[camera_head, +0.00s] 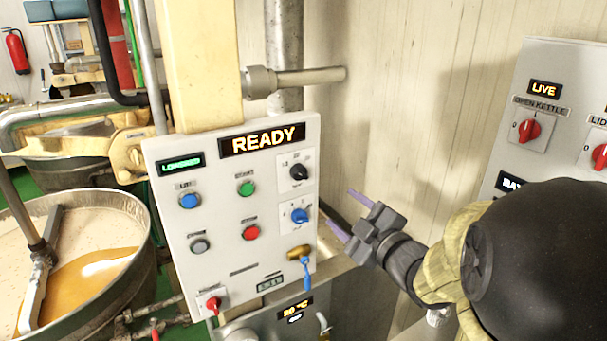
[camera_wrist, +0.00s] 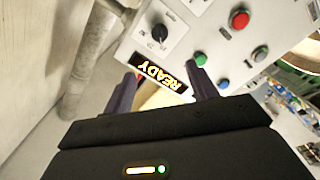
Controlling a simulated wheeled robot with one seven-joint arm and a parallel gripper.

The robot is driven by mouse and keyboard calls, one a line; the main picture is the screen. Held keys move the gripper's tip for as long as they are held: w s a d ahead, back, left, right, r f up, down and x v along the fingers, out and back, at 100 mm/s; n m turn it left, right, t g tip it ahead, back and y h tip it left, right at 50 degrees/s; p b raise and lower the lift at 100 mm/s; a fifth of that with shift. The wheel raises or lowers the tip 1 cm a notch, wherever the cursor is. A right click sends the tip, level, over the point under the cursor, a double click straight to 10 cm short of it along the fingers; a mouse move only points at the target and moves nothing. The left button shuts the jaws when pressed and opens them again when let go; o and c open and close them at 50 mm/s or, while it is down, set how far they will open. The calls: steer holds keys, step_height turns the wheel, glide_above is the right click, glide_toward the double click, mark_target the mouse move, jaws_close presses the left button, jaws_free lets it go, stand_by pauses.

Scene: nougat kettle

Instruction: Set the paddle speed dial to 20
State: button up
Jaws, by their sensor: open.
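The white control panel (camera_head: 222,243) carries a black dial (camera_head: 299,171) at its upper right, with small scale marks around it. A blue dial (camera_head: 300,214) sits just below it. Their labels are too small to read surely, and I cannot tell the black dial's setting. My gripper (camera_head: 339,206) is open and empty, to the right of the panel, apart from both dials. In the wrist view, the black dial (camera_wrist: 160,32) lies beyond the fingertips (camera_wrist: 161,70), and the READY display (camera_wrist: 160,78) shows between the fingers.
The panel also has blue, green, red and grey buttons, a red switch (camera_head: 213,304) and a blue-handled valve (camera_head: 304,262). A round kettle (camera_head: 90,205) stands at the left. A second panel (camera_head: 563,75) with red knobs is at the right. A vertical pipe (camera_head: 284,50) rises behind the panel.

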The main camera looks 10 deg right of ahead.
mark_target(302, 176)
steer(key=p+x, duration=0.6)
steer(key=x, duration=1)
steer(key=shift+w, duration=0.15)
steer(key=shift+w+a+f+p, duration=0.1)
steer(key=shift+w+a+p, duration=0.15)
steer(key=shift+w, duration=0.3)
steer(key=c, duration=1)
